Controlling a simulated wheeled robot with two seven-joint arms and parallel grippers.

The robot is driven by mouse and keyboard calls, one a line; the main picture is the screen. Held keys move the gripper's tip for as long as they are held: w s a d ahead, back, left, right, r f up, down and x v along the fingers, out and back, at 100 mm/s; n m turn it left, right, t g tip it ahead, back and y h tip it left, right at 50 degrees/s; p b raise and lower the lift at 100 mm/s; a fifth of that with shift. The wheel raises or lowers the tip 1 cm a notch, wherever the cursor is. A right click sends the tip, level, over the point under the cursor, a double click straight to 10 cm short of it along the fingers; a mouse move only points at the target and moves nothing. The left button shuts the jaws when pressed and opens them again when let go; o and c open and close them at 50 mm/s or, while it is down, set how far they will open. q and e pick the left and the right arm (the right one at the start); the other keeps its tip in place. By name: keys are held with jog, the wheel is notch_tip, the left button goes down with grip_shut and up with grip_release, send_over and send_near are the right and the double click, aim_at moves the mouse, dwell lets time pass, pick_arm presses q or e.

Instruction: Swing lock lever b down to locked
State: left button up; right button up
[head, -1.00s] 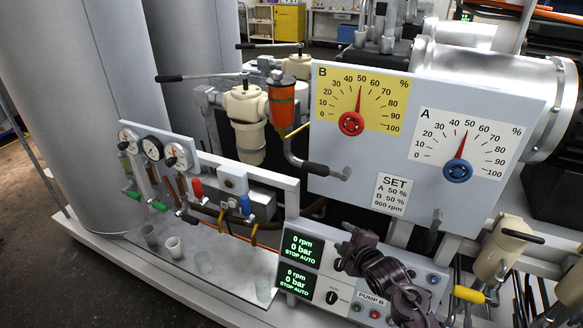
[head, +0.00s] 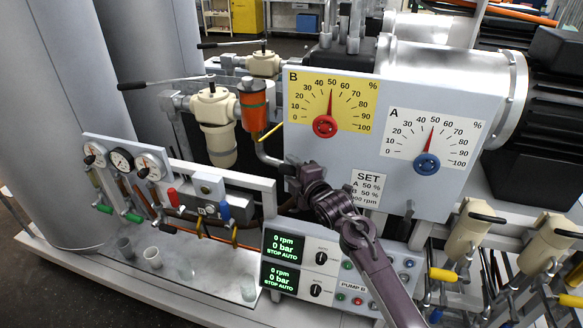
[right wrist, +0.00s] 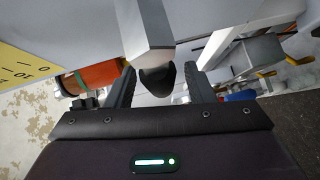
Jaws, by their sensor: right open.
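The lock lever beneath the yellow B dial (head: 336,97) is mostly hidden behind my right gripper (head: 303,176) in the head view. In the right wrist view, a pale grey bar with a rounded black end, which looks like lever b (right wrist: 155,78), shows between the fingers. My right gripper (right wrist: 162,88) is open, with one finger on either side of that black end and visible gaps. I cannot tell how deep the end sits between the fingers. A second lock lever (head: 409,211) hangs down below the A dial (head: 437,137). My left gripper is out of view.
The SET card (head: 367,187) is just right of the gripper. The pump control panel (head: 330,270) lies below it. An orange filter (head: 254,108) with pipework stands left of the dial panel. Gauges and small valves (head: 122,160) are further left.

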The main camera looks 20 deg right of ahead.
jog(key=shift+w, duration=0.15)
grip_shut()
jog(key=shift+f, duration=0.1)
jog(key=shift+w, duration=0.1)
